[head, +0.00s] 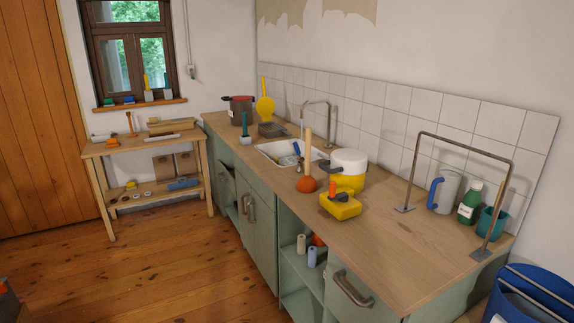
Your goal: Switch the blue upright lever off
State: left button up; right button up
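On the window sill, a small pale base carries a blue upright lever (166,80), the rightmost of the row. It stands roughly vertical and is small in view, so its exact tilt is hard to tell. Left of it, a similar pale base has a yellow upright lever (147,82). A dark teal upright lever (245,123) on a pale base stands on the counter near the sink. Neither of my grippers shows in the head view.
A long wooden counter (415,245) with green cabinets runs along the right wall. A small wooden workbench (110,148) stands below the window sill (140,105). The plank floor (170,265) before them is clear. A cabinet door (226,184) appears ajar.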

aim_at(300, 159)
jog(key=i+j, duration=0.1)
jog(key=i, duration=0.3)
jog(key=i+j, duration=0.2)
jog(key=i, duration=0.3)
jog(key=i+j+u, duration=0.1)
jog(key=i, duration=0.4)
jog(key=i+j, duration=0.25)
jog(key=i, duration=0.2)
jog(key=i+j, duration=0.2)
jog(key=i, duration=0.3)
jog(key=u, duration=0.05)
